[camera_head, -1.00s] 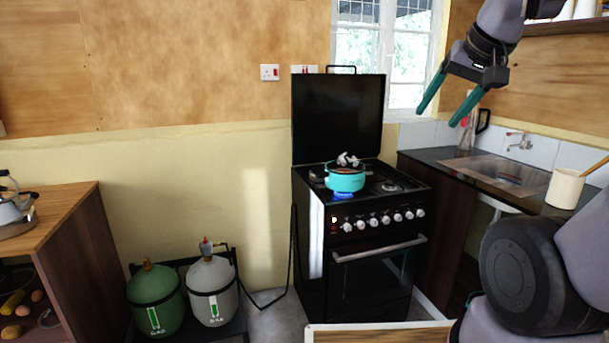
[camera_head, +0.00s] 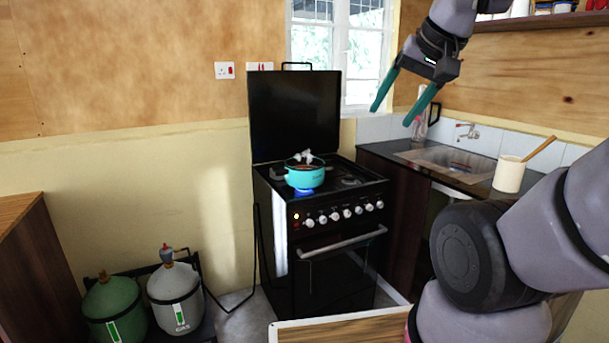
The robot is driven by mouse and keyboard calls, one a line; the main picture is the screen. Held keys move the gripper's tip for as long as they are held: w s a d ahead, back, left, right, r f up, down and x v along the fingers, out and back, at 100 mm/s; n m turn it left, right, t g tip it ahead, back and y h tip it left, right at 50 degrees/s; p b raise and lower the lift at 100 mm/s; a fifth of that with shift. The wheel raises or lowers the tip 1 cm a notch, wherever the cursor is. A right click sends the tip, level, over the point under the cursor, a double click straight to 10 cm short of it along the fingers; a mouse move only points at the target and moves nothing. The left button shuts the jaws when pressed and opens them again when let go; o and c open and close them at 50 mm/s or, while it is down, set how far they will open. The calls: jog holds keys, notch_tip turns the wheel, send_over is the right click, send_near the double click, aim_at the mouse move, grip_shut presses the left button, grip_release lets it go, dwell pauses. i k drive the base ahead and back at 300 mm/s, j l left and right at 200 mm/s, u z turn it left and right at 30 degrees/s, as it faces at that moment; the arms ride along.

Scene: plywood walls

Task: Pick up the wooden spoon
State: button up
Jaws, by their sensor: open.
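The wooden spoon (camera_head: 541,147) leans in a cream-coloured mug (camera_head: 509,175), its handle sticking out up and to the right. The lower part of the spoon is hidden inside the mug. The mug stands on the dark counter at the right, beside the sink. My gripper (camera_head: 390,115) is open and empty, with its two teal fingers pointing down and to the left. In the picture it is up and to the left of the mug, in front of the window and the wall corner.
A black stove (camera_head: 325,220) with its lid raised bears a turquoise pot (camera_head: 305,176) over a blue flame. The sink (camera_head: 450,162) and tap are left of the mug. Two gas cylinders (camera_head: 173,297) stand at the lower left. A wooden surface (camera_head: 340,331) is at the bottom.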

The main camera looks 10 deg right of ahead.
aim_at(547, 142)
jog(key=k+l+z, duration=0.1)
jog(key=z, duration=1.3)
jog(key=k+u, duration=0.1)
jog(key=u, duration=1.35)
jog(key=l+z, duration=0.1)
jog(key=z, duration=1.35)
